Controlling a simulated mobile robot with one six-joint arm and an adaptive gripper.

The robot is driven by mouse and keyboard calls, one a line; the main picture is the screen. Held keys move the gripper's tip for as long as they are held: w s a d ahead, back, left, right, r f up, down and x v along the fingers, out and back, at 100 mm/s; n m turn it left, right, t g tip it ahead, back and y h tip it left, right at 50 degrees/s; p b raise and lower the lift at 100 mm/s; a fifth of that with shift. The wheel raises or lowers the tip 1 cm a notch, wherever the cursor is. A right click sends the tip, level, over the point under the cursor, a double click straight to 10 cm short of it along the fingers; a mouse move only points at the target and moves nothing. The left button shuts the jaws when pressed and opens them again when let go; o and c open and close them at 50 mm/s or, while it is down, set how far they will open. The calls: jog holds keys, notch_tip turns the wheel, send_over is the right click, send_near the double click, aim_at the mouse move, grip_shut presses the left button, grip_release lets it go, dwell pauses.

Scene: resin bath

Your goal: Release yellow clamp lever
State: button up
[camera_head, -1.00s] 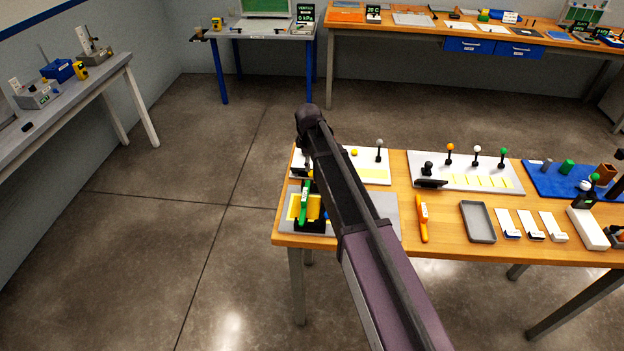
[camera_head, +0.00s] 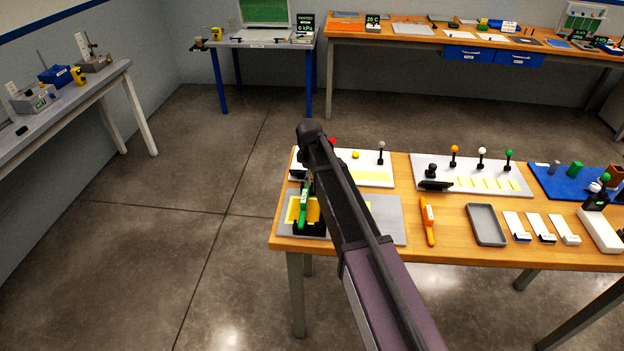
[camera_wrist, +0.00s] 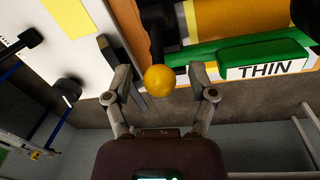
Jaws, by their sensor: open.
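A round yellow knob (camera_wrist: 158,80) on a dark lever shaft (camera_wrist: 156,38) shows in the wrist view. It sits between the two fingers of my gripper (camera_wrist: 158,90), with visible space on both sides. The fingers are open. Beside the lever is a green bar (camera_wrist: 262,55) with a white label reading THIN, over a yellow surface (camera_wrist: 235,18). In the head view the green bar (camera_head: 304,206) stands on a grey plate (camera_head: 385,222) at the table's left end. My arm hides the lever and most of my gripper there.
A white board (camera_head: 375,178) with a yellow ball and a grey-knobbed lever stands behind. Another white board (camera_head: 480,190) with several knobbed levers, an orange tool (camera_head: 428,222) and a grey tray (camera_head: 485,225) lie to the right. Open floor (camera_head: 150,250) is left of the table.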

dwell(0.3)
grip_shut()
